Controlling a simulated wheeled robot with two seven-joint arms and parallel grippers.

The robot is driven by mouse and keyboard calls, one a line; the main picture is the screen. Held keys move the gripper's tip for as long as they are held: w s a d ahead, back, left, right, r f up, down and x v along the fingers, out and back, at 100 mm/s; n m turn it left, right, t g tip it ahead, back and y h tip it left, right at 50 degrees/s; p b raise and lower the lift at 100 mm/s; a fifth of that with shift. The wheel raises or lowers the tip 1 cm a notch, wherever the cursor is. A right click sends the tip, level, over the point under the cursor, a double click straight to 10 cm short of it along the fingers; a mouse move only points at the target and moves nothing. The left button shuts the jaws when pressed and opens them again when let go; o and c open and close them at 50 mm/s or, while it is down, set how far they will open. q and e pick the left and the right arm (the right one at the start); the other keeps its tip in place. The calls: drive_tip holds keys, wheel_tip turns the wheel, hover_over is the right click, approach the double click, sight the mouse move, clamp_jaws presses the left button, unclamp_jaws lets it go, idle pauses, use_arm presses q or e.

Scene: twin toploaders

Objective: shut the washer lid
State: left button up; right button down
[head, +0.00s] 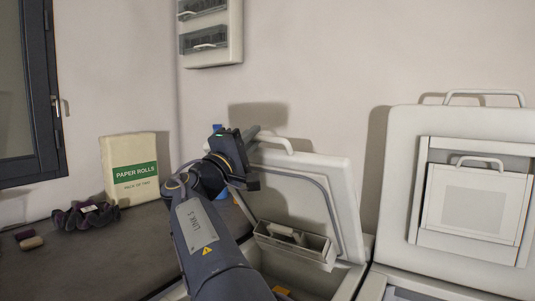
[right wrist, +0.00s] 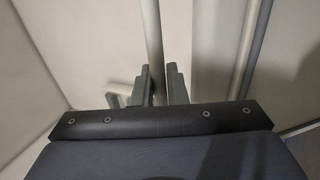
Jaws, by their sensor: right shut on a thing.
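The washer lid (head: 318,182) stands open, leaning back toward the wall, on the left of two white toploaders. A pale bar handle (head: 277,143) sits on its top edge. My right gripper (head: 254,137) is at the left end of this handle and shut on it, partly hidden by its own wrist. In the right wrist view, the fingers (right wrist: 163,82) sit on either side of the pale handle bar (right wrist: 155,35). The washer opening below, with a small box-like tray (head: 293,245) at its back, is partly covered by my arm. My left gripper is not in view.
The second toploader's lid (head: 455,125) is also raised, at the right. A dark counter (head: 105,255) on the left holds a paper rolls box (head: 131,170), a dark scrunchie-like cloth (head: 84,216) and small items. A wall cabinet (head: 211,32) hangs above.

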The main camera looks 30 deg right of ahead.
drive_tip(key=s+a+f+t+h+b, duration=0.1)
drive_tip(key=s+a+f+b, duration=0.1)
drive_tip(key=a+f+b, duration=0.3)
drive_tip(key=b, duration=0.3)
drive_tip(key=shift+s+a+f+h, duration=0.15)
drive_tip(key=shift+s+a+h, duration=0.1)
drive_tip(key=shift+s+h, duration=0.15)
drive_tip(key=c, duration=1.6)
unclamp_jaws()
drive_tip(key=shift+o, duration=0.2)
drive_tip(key=b+v, duration=0.1)
drive_tip(key=v, duration=0.6)
drive_tip(key=shift+s+a+f, duration=0.15)
drive_tip(key=shift+a, duration=0.15)
